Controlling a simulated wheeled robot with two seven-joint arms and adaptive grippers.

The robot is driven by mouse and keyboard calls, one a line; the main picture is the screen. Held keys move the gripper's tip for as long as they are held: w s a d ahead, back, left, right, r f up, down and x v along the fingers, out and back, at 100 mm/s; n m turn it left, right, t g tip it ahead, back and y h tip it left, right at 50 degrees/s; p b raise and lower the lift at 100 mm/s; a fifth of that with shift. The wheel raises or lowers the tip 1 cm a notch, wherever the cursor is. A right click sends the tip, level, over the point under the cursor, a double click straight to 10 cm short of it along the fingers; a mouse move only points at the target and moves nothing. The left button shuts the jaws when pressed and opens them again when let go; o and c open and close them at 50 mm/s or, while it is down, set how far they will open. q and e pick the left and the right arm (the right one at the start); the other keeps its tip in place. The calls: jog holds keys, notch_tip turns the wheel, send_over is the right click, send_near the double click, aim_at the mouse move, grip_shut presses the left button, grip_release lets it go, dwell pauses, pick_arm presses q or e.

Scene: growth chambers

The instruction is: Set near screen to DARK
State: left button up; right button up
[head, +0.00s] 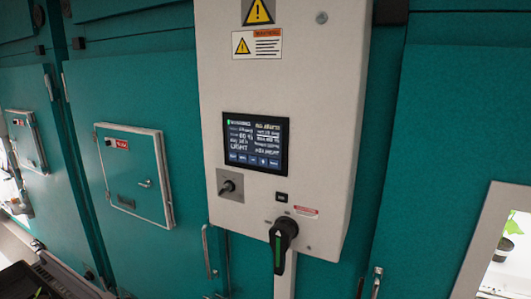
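The near screen (256,143) is a dark display set in the front of a white control box (345,150). It is lit and shows small lines of text. One larger word at its lower left looks like LIGHT. A row of small blue buttons runs along its bottom edge. Most of the other text is too blurred to read. Nothing covers the screen. Neither of my grippers shows in the head view.
Below the screen are a small switch (229,186) on a metal plate and a large black rotary handle (283,234). Teal chamber doors (450,120) flank the box. A small hatch (133,170) is at left. A window with a plant (514,226) is at right.

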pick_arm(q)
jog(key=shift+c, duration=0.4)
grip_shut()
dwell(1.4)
